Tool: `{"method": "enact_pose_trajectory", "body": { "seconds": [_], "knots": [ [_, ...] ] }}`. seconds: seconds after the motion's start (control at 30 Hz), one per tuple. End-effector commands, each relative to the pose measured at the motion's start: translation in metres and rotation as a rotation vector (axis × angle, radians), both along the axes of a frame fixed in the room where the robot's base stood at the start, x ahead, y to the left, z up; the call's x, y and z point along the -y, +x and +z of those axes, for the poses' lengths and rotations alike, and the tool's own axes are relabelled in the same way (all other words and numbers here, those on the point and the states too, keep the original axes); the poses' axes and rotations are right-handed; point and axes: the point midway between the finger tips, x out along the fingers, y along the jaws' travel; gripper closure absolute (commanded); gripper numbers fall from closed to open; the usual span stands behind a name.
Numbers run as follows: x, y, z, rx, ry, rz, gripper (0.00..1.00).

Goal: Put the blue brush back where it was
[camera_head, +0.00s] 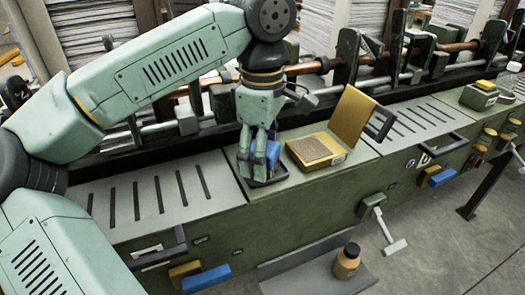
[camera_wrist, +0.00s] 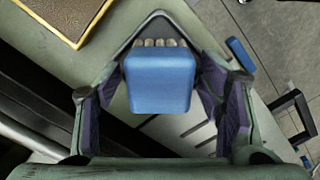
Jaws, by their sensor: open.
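The blue brush (camera_wrist: 160,84) is in the middle of the wrist view, with a row of pale bristles at its top edge. My gripper (camera_wrist: 160,100) is open, with one finger on each side of the brush; whether a fingertip touches it is unclear. In the head view my gripper (camera_head: 259,172) points down over a small dark tray (camera_head: 262,183) on the green machine's top. The brush (camera_head: 273,154) shows there partly behind the fingers. It appears to be at the tray; its contact with the tray is hidden.
An open gold box (camera_head: 315,152) with a raised lid (camera_head: 355,115) stands just right of my gripper. Grey slotted plates (camera_head: 160,197) lie on either side. A dark rail with rods runs behind. A brown bottle (camera_head: 347,262) stands in front on a lower shelf.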

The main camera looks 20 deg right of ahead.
Motion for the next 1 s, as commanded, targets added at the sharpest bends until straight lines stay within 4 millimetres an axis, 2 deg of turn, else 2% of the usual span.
{"method": "enact_pose_trajectory", "body": {
  "seconds": [0.13, 0.23, 0.5, 0.7, 1.0],
  "knots": [
    [0.000, 0.000, 0.007, 0.001, 0.000, 0.001, 0.38],
    [0.000, 0.001, 0.021, 0.002, -0.001, 0.002, 0.38],
    [0.000, 0.001, 0.081, 0.004, 0.001, 0.004, 0.38],
    [0.000, 0.000, 0.113, 0.002, 0.002, 0.002, 0.38],
    [0.000, 0.000, 0.124, 0.000, 0.000, 0.000, 0.38]
  ]
}}
